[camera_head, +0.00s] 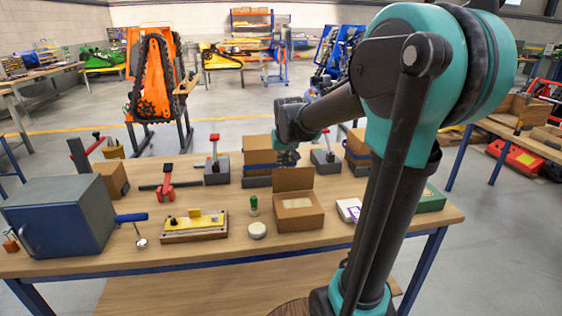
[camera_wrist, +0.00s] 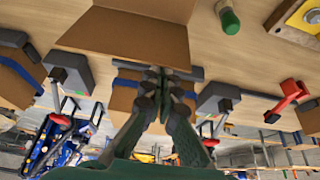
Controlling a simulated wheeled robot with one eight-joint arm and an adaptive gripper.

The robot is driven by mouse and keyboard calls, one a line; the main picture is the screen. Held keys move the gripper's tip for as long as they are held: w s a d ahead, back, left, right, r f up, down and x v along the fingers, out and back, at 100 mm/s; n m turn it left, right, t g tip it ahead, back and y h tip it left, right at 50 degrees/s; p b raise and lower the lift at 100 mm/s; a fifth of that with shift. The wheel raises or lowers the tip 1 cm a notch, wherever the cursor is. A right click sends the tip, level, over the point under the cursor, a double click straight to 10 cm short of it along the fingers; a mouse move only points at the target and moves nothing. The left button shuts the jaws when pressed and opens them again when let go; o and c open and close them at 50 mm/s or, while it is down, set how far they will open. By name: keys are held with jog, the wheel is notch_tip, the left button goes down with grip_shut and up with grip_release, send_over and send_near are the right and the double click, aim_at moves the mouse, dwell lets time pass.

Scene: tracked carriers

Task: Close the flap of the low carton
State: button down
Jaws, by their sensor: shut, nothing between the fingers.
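The low carton (camera_head: 299,219) is a brown cardboard box on the workbench, with something pale inside it. Its flap (camera_head: 293,180) stands up at the far edge, so the carton is open. In the wrist view, which is upside down, the flap (camera_wrist: 125,38) is a broad brown panel at the top. My gripper (camera_head: 287,157) is above and just behind the flap, seen from the head. In the wrist view my gripper (camera_wrist: 166,76) has its fingers together, empty, with the tips close to the flap's edge. I cannot tell whether they touch it.
A green-handled stamp (camera_head: 254,206) and a round white tin (camera_head: 257,230) stand left of the carton. A white and purple box (camera_head: 348,209) is to its right. Behind the flap is a taller carton (camera_head: 261,150). The bench in front of the low carton is clear.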

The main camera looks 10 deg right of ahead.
jog(key=s+f+t, duration=0.2)
jog(key=s, duration=0.1)
jog(key=s+f+t, duration=0.2)
jog(key=s, duration=0.2)
jog(key=s+f+t, duration=0.1)
jog(key=s+t, duration=0.1)
jog(key=s, duration=0.1)
jog(key=shift+s+f, duration=0.25)
jog(key=shift+f, duration=0.15)
jog(key=shift+s+f, duration=0.4)
jog(key=shift+f, duration=0.4)
jog(key=shift+s+f, duration=0.35)
jog(key=shift+f, duration=0.4)
jog(key=shift+w, duration=0.1)
